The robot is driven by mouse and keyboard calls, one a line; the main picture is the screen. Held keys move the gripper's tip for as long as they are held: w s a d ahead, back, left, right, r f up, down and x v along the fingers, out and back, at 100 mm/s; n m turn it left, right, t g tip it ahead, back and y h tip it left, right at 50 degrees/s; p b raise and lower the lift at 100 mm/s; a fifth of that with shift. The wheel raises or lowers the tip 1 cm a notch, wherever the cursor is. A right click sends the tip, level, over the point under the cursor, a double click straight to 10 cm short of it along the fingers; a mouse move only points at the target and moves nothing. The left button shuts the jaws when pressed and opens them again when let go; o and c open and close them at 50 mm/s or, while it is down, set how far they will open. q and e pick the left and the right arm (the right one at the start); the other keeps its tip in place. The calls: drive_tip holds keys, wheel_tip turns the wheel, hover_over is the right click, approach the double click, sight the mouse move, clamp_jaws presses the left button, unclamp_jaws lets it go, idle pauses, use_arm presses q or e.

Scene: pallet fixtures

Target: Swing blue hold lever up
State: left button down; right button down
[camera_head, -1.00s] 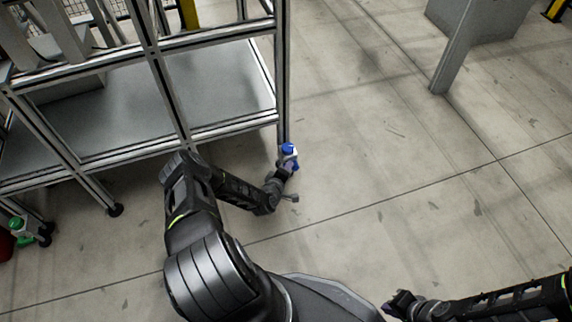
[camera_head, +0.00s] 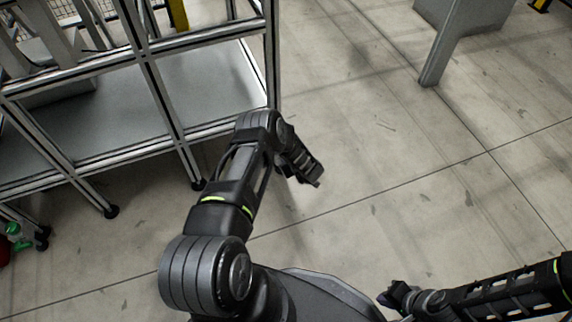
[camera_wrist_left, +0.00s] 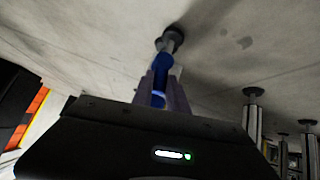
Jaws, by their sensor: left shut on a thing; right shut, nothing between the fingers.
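The blue hold lever (camera_wrist_left: 161,62) shows in the left wrist view, between the fingers of my left gripper (camera_wrist_left: 160,88), which is shut on it. A round grey foot (camera_wrist_left: 173,36) is seen just beyond the lever, against the floor. In the head view the lever and my left gripper are hidden behind my left arm, by the front right corner of the fixture frame (camera_head: 150,52). My right gripper (camera_head: 388,298) is shut and empty, low over bare floor at the lower right.
A green part (camera_head: 17,234) and a red object (camera_head: 4,251) sit at the far left by another frame foot (camera_head: 42,232). A grey stand (camera_head: 438,55) rises at the upper right.

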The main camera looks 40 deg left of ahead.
use_arm(q)
drive_tip(key=shift+w+d+m+g+y+b, duration=0.25)
drive_tip(key=shift+w+m+g+y+b, duration=0.25)
drive_tip(key=shift+b, duration=0.45)
use_arm(e)
drive_tip(key=shift+w+f, duration=0.15)
drive_tip(key=shift+f, duration=0.55)
drive_tip(key=shift+w+f, duration=0.15)
drive_tip(key=shift+f, duration=0.55)
use_arm(q)
drive_tip(key=shift+s, duration=0.15)
drive_tip(key=c, duration=1.3)
unclamp_jaws()
drive_tip(key=p+v, duration=0.3)
drive_tip(key=v, duration=0.4)
drive_tip(key=shift+d+r, duration=0.25)
use_arm(e)
drive_tip(key=r, duration=0.3)
drive_tip(key=shift+s+r, duration=0.2)
drive_tip(key=shift+s, duration=0.15)
